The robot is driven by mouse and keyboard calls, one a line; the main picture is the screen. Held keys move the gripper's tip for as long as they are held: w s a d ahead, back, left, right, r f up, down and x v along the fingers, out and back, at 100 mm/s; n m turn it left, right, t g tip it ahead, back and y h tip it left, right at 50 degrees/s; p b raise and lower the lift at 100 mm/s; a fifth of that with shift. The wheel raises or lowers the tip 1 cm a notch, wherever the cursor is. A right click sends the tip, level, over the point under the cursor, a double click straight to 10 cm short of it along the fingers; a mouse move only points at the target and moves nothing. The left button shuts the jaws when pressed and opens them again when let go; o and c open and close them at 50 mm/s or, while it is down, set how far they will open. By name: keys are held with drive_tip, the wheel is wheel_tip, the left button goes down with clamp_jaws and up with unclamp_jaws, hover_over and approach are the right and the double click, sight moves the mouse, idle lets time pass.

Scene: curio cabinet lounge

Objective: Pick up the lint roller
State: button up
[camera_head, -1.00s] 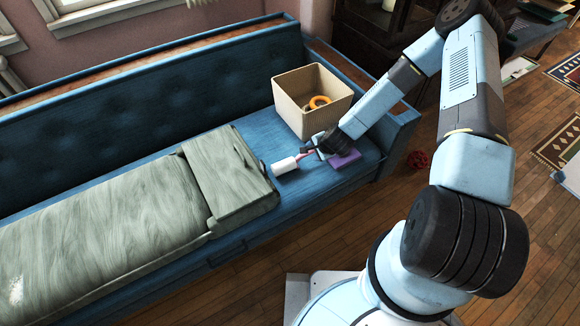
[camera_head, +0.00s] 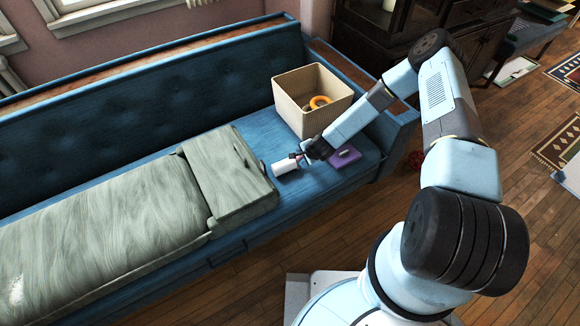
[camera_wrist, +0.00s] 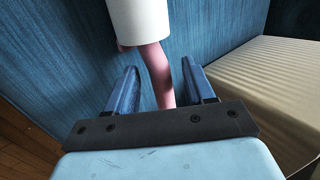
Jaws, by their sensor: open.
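The lint roller has a white cylindrical head (camera_head: 284,166) and a pink handle. It lies on the blue sofa seat (camera_head: 318,182), in front of the beige bin. In the wrist view the white head (camera_wrist: 139,18) is at the top and the pink handle (camera_wrist: 158,75) runs down between the two fingers. My gripper (camera_wrist: 160,80) is open, with one finger on each side of the handle and visible gaps to it. In the head view my gripper (camera_head: 302,158) is at the handle end and hides most of the handle.
A beige bin (camera_head: 296,101) with an orange ring (camera_head: 320,102) inside stands close behind my gripper. A purple item (camera_head: 345,157) lies to the right on the seat.

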drive_tip(key=shift+x, duration=1.05)
drive_tip(key=shift+c, duration=0.5)
clamp_jaws()
